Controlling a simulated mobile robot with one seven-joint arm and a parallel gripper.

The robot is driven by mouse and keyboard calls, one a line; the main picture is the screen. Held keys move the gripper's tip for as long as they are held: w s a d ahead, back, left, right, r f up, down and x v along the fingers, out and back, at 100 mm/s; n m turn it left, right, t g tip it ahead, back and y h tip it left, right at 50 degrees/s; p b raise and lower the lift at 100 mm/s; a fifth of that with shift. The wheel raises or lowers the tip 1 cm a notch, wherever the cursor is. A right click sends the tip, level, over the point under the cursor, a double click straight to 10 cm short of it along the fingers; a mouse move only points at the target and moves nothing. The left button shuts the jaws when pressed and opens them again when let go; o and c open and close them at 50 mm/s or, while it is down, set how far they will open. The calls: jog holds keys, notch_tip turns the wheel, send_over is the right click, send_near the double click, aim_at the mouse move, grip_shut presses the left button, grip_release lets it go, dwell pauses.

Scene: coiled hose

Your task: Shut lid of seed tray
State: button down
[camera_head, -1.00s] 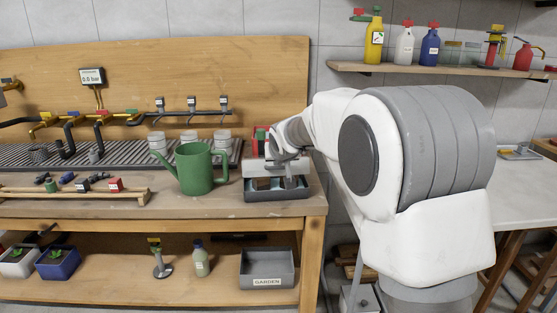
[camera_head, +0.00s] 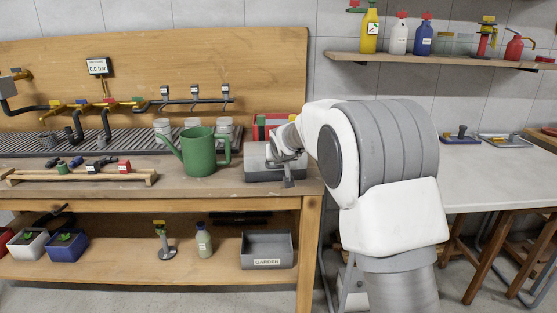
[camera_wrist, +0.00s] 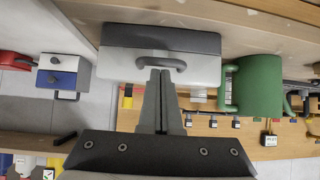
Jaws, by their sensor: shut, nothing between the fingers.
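The seed tray (camera_head: 262,175) is a dark grey box near the right end of the wooden bench, right of the green watering can. Its pale lid (camera_head: 256,151) lies over the top, and I see no gap under it from here. In the wrist view the pale lid (camera_wrist: 115,64) meets the dark tray body (camera_wrist: 150,38) and carries a grey arched handle (camera_wrist: 180,66). My gripper (camera_head: 288,183) is shut and empty at the tray's front right. In the wrist view its fingertips (camera_wrist: 162,74) are close to the handle; contact is unclear. My arm hides the tray's right side.
The green watering can (camera_head: 200,153) stands just left of the tray. A red box (camera_head: 268,124) is behind it. White pots (camera_head: 192,123) stand behind the can. The grey table (camera_head: 490,175) on the right has clear room.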

jog(key=s+d+r+g+p, duration=0.1)
jog(key=s+d+r, duration=0.15)
jog(key=s, duration=0.65)
jog(key=s+d+r+m+g, duration=0.1)
jog(key=s+d, duration=0.3)
jog(key=s, duration=0.5)
jog(key=s+d+r+p, duration=0.1)
jog(key=s+d+r, duration=0.15)
jog(key=s, duration=0.65)
jog(key=s+d+f+g, duration=0.2)
jog(key=s+g, duration=0.1)
jog(key=s, duration=1.7)
notch_tip(320, 180, up, 23)
jog(key=p, duration=2.2)
jog(key=shift+s+f+h, duration=0.2)
jog(key=shift+s+h, duration=0.2)
jog(key=shift+s, duration=0.05)
